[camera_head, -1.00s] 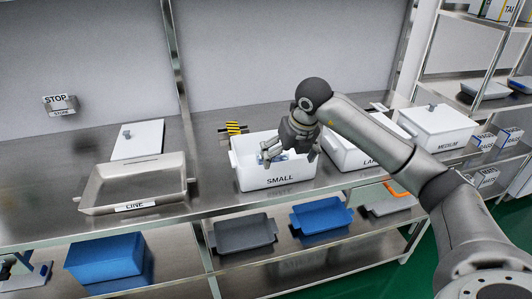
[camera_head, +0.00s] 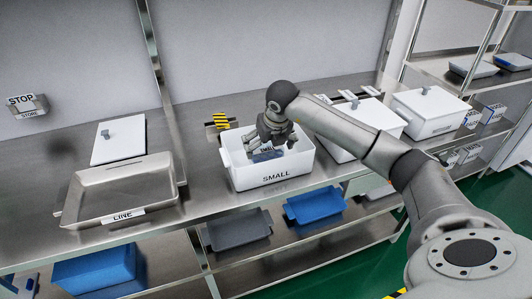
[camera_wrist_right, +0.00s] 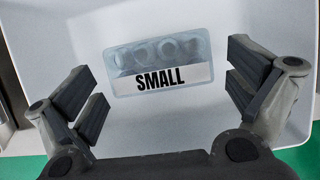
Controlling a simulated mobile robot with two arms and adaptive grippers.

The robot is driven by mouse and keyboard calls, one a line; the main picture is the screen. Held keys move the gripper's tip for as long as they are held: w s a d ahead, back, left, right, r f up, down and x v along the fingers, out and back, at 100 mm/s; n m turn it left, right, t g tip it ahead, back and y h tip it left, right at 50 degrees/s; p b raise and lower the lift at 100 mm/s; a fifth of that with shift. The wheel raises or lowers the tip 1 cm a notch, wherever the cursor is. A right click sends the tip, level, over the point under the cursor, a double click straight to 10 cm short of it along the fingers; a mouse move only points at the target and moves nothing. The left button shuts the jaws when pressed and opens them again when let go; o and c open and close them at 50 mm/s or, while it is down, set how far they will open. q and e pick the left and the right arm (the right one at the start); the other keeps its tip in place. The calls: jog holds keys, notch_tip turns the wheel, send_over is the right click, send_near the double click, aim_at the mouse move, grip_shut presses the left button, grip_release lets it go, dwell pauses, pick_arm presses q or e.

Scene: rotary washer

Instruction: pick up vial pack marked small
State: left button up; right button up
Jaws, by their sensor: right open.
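The vial pack (camera_wrist_right: 160,67) is a flat, clear blister with a white label reading SMALL. It lies on the floor of the white bin (camera_head: 243,182) marked SMALL. In the head view the pack (camera_head: 265,153) is partly hidden by my right gripper (camera_head: 270,146). The right gripper is over the bin, pointing down, with its fingers wide apart. In the wrist view the pack shows between and beyond the open fingers (camera_wrist_right: 160,80), which do not appear to touch it. My left gripper is not in view.
A metal LINE tray (camera_head: 115,195) stands left of the bin, with a white lid (camera_head: 118,140) behind it. Lidded white bins (camera_head: 432,112) stand to the right. Blue and grey trays (camera_head: 240,232) sit on the shelf below. The bin's walls surround the pack.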

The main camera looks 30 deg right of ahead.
aim_at(267, 148)
jog(key=x, duration=0.3)
jog(key=shift+f+p, duration=0.25)
jog(key=shift+p, duration=0.05)
jog(key=shift+w, duration=0.1)
jog(key=c, duration=0.7)
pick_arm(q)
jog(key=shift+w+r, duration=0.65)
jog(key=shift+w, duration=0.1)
pick_arm(e)
jog(key=shift+c, duration=0.9)
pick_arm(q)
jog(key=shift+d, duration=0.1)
pick_arm(e)
jog(key=shift+r, duration=0.15)
